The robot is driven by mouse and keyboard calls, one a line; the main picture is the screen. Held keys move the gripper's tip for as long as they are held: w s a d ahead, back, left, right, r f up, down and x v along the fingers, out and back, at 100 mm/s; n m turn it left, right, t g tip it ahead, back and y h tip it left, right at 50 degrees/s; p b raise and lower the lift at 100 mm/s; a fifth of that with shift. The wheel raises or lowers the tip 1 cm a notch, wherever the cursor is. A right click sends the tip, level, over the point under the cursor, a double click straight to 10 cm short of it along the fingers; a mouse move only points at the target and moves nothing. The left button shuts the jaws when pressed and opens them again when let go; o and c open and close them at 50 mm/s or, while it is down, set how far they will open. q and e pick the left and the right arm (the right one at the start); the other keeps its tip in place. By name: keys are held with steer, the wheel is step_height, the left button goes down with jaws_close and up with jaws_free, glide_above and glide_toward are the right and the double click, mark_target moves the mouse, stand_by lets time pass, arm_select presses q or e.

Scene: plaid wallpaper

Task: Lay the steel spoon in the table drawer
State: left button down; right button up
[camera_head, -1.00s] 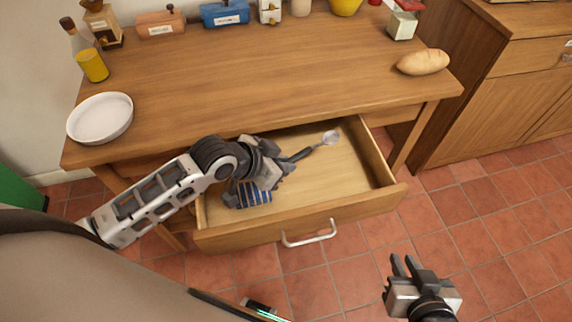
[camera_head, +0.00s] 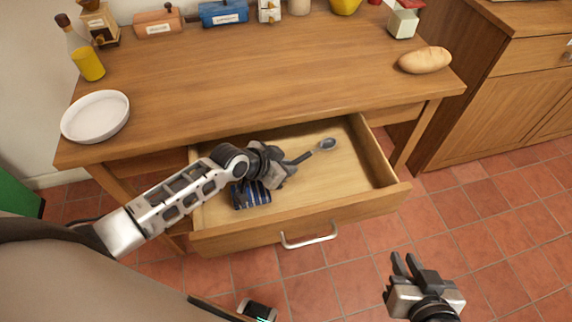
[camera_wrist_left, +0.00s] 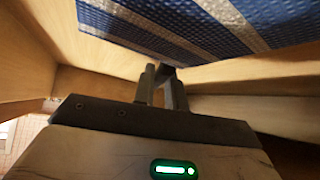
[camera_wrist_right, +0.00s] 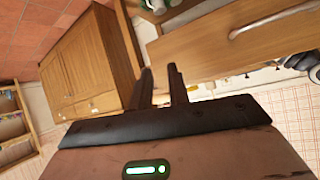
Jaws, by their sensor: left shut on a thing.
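The steel spoon (camera_head: 326,144) is in the head view, inside the outline of the open table drawer (camera_head: 320,225). Its bowl points to the back right and its dark handle runs into my left gripper (camera_head: 288,163). That gripper is shut on the handle, low in the drawer. I cannot tell whether the spoon touches the drawer floor. In the left wrist view the fingers (camera_wrist_left: 162,82) are close together and the spoon is mostly hidden. My right gripper (camera_head: 408,266) is open and empty, over the floor right of the drawer; its fingers also show in the right wrist view (camera_wrist_right: 161,82).
A blue striped cloth (camera_head: 252,195) lies in the drawer's left part, below my left gripper. The drawer's right part is bare. On the tabletop (camera_head: 240,75) are a white dish (camera_head: 96,116), a bread loaf (camera_head: 425,60) and a bottle (camera_head: 86,60). A cabinet (camera_head: 500,100) stands at the right.

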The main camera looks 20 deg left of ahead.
arm_select(q)
steer(key=shift+f, duration=0.15)
steer(key=c, duration=1.4)
jaws_free()
steer(key=shift+c, duration=0.2)
steer(key=shift+r, duration=0.3)
steer(key=p+v, duration=0.2)
steer(key=v, duration=0.8)
steer(key=shift+s+a+r, duration=0.1)
steer(key=shift+s+a, duration=0.05)
steer(key=shift+s, duration=0.05)
steer(key=shift+s+a+r, duration=0.25)
steer(key=shift+s+r, duration=0.15)
steer(key=shift+r, duration=0.15)
arm_select(e)
steer(key=shift+s+d+r, duration=0.15)
steer(key=shift+d+r, duration=0.1)
arm_select(q)
steer(key=shift+f, duration=0.1)
